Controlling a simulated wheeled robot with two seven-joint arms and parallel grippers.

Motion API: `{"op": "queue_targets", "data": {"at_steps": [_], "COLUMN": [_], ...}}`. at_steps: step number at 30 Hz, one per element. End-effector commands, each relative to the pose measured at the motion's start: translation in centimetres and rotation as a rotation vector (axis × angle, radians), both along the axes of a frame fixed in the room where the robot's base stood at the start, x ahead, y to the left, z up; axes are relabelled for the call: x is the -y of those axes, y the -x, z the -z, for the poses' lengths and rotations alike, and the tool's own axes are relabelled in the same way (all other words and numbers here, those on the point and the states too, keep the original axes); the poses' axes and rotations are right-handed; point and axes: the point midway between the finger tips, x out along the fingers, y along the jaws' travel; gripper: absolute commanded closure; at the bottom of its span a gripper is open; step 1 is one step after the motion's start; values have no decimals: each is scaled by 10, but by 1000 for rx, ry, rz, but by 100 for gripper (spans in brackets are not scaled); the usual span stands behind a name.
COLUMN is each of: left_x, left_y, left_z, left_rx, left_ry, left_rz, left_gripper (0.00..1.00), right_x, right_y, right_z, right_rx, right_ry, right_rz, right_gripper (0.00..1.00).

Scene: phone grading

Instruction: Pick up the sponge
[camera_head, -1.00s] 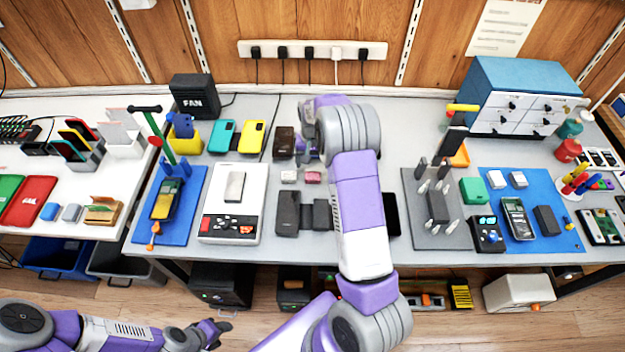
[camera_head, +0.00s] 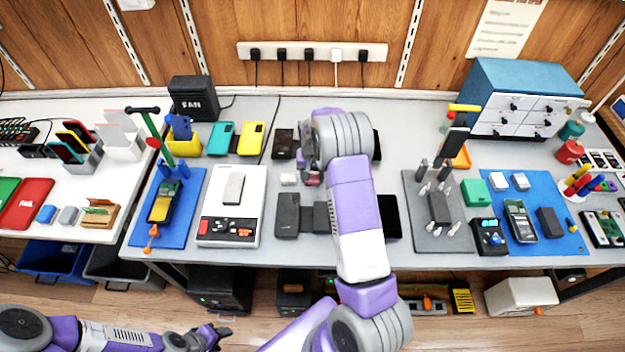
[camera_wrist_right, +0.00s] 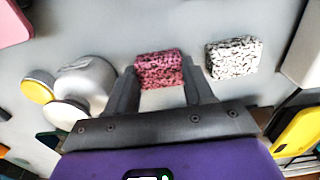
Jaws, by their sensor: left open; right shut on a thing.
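A pink speckled sponge (camera_wrist_right: 160,68) sits between the fingertips of my right gripper (camera_wrist_right: 163,82) in the right wrist view. The right gripper is shut on it. In the head view the pink sponge (camera_head: 313,180) shows just below my right gripper, partly hidden by it. A white speckled sponge-like block (camera_wrist_right: 234,58) lies beside it on the grey table, apart from the fingers; it also shows in the head view (camera_head: 289,179). My left gripper (camera_head: 218,332) is open and empty, low in front of the table.
Dark phones (camera_head: 287,214) lie in front of the sponges, and a dark brown box (camera_head: 283,143) lies behind. A white scale (camera_head: 216,207) stands to the left. A grey mat (camera_head: 420,237) with tools lies right of my arm. A rounded grey object (camera_wrist_right: 88,80) stands near one finger.

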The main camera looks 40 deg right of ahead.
Motion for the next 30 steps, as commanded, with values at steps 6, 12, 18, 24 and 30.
{"op": "queue_targets", "data": {"at_steps": [6,12,18,24,30], "left_x": [0,0,0,0,0], "left_y": [0,0,0,0,0], "left_z": [0,-1,-10,-18,-22], "left_rx": [0,0,0,0,0], "left_ry": [0,0,0,0,0], "left_rz": [0,0,0,0,0], "left_gripper": [51,51,51,51,51], "right_x": [0,0,0,0,0], "right_y": [0,0,-1,-1,0], "right_z": [0,-5,-40,-79,-98], "right_rx": [0,2,4,3,0], "right_ry": [0,1,1,1,0], "right_rz": [0,0,0,-1,0], "right_gripper": [81,81,81,81,81]}}
